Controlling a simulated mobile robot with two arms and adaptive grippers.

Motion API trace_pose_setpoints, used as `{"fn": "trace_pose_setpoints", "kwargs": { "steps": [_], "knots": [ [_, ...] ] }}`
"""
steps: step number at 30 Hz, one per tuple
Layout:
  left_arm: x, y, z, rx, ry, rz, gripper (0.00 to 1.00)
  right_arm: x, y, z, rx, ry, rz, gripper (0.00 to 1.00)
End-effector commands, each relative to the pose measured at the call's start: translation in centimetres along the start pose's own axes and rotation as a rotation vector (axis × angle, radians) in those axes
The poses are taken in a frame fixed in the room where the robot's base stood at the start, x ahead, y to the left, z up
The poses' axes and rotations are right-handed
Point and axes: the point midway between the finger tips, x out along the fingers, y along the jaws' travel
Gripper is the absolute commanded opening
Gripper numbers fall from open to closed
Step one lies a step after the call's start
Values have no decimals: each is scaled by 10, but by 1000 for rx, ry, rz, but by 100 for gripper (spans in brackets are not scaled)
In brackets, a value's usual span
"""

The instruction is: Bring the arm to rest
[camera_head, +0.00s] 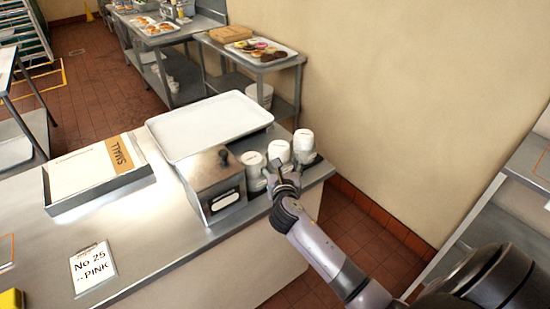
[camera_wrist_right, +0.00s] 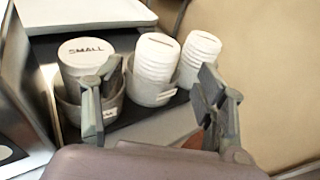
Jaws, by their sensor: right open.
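My right arm (camera_head: 325,255) reaches in from the lower right of the head view. Its gripper (camera_head: 281,178) is at the right end of the steel counter (camera_head: 150,240), in front of several white lid stacks (camera_head: 303,142). In the right wrist view the gripper (camera_wrist_right: 160,110) has its fingers wide apart with nothing between them. Beyond the fingers stand the lid stacks in grey cups, one with a lid marked SMALL (camera_wrist_right: 86,50). Whether the fingers touch a cup is unclear. My left gripper does not show.
A steel box with a black knob (camera_head: 215,182) stands left of the gripper. A white tray (camera_head: 208,124) lies behind it. A SMALL box (camera_head: 85,172) and a card reading No 25 PINK (camera_head: 93,268) are further left. A wall (camera_head: 400,90) rises behind; a shelf (camera_head: 500,195) is right.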

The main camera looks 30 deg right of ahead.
Motion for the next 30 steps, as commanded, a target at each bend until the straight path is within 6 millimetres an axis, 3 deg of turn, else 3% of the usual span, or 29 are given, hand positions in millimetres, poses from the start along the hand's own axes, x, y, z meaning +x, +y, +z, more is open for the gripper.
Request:
{"fn": "trace_pose_setpoints", "kwargs": {
  "steps": [8, 13, 17, 24, 30],
  "knots": [
    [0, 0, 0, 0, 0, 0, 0, -2, 0, -2, 20, 7, -1, 66],
    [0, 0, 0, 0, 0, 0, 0, -28, -6, -29, 293, 102, -29, 66],
    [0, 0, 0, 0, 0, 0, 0, -72, -14, -68, 712, 250, -114, 66],
    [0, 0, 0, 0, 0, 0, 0, -177, -21, -131, 1476, 517, -445, 66],
    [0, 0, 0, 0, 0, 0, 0, -249, -22, -154, 1862, 627, -759, 66]
  ]
}}
